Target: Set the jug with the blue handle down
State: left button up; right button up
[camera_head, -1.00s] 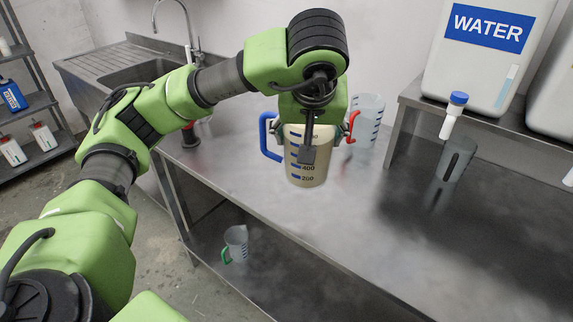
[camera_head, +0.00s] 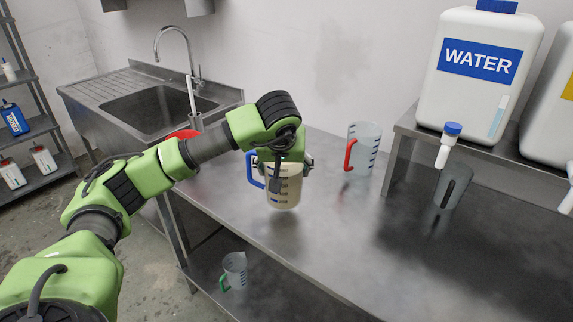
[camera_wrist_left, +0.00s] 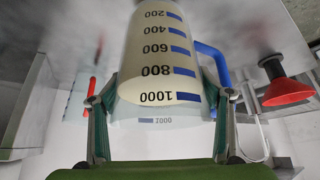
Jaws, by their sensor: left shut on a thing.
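The jug with the blue handle (camera_head: 287,190) is upright in my left gripper (camera_head: 282,163), over the steel table (camera_head: 330,240). It has blue scale marks and beige contents. Its blue handle (camera_head: 254,170) points left. In the left wrist view the jug (camera_wrist_left: 160,55) appears upside down, with a finger on each side near its rim. My left gripper (camera_wrist_left: 160,115) is shut on it. I cannot tell whether the jug's base touches the table.
A clear jug with a red handle (camera_head: 366,145) stands behind, to the right. A green-handled jug (camera_head: 235,270) is on the lower shelf. A red funnel-like object (camera_wrist_left: 288,90) is near the sink (camera_head: 150,108). The table's front is clear.

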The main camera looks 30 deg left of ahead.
pick_arm(q)
jog(key=shift+w+a+f, duration=0.15)
jog(key=shift+a+f, duration=0.05)
jog(key=shift+a, duration=0.05)
jog(key=shift+f+p, duration=0.55)
jog(key=shift+f, duration=1.05)
jog(key=shift+f, duration=0.1)
jog(key=o, duration=2.1)
jog(key=shift+f, duration=0.1)
jog(key=shift+c, duration=0.2)
jog(key=shift+r, duration=0.3)
jog(key=b+v, duration=0.1)
jog(key=v, duration=1)
jog(key=shift+s+r, duration=0.2)
jog(key=shift+r, duration=0.1)
jog(key=shift+d, duration=0.15)
